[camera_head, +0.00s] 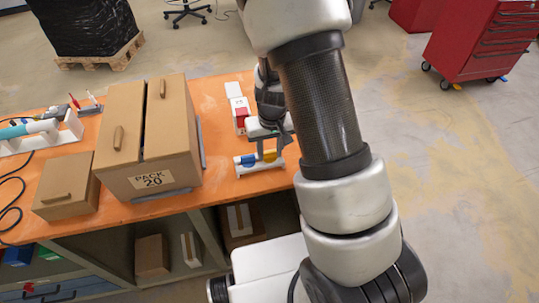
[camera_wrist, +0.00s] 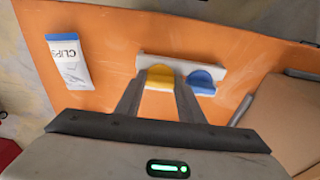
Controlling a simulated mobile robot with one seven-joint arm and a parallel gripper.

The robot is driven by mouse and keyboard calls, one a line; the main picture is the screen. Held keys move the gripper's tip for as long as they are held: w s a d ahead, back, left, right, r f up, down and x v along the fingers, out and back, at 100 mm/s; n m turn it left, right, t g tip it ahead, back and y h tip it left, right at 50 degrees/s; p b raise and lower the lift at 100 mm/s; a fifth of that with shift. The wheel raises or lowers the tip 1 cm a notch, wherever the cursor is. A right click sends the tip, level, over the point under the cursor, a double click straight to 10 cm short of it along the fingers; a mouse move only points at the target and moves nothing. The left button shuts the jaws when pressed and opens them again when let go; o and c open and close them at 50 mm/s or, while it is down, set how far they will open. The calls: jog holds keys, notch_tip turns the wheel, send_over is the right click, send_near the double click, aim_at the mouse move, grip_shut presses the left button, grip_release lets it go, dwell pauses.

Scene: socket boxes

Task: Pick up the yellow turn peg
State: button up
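The yellow turn peg (camera_wrist: 160,78) sits in a white holder (camera_wrist: 207,62) beside a blue peg (camera_wrist: 201,80). In the head view, the yellow peg (camera_head: 270,156) is at the holder's right part and the blue peg (camera_head: 248,160) is left of it. My gripper (camera_wrist: 160,84) is open, with one finger on each side of the yellow peg in the wrist view. A small gap seems to show between the peg and each finger. In the head view, my gripper (camera_head: 261,146) is just above the holder, and my arm hides part of it.
The holder stands on an orange table (camera_head: 220,192) near its right end. A large brown box marked PACK 20 (camera_head: 150,130) stands to the left. A white CLIPS carton (camera_wrist: 68,60) lies on the table. A smaller brown box (camera_head: 66,187) is at the front left.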

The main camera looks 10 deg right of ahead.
aim_at(270, 160)
jog(key=r, duration=0.6)
jog(key=r+p, duration=0.1)
jog(key=r, duration=0.2)
jog(key=shift+s+r, duration=0.5)
jog(key=shift+s, duration=0.05)
jog(key=shift+a, duration=0.15)
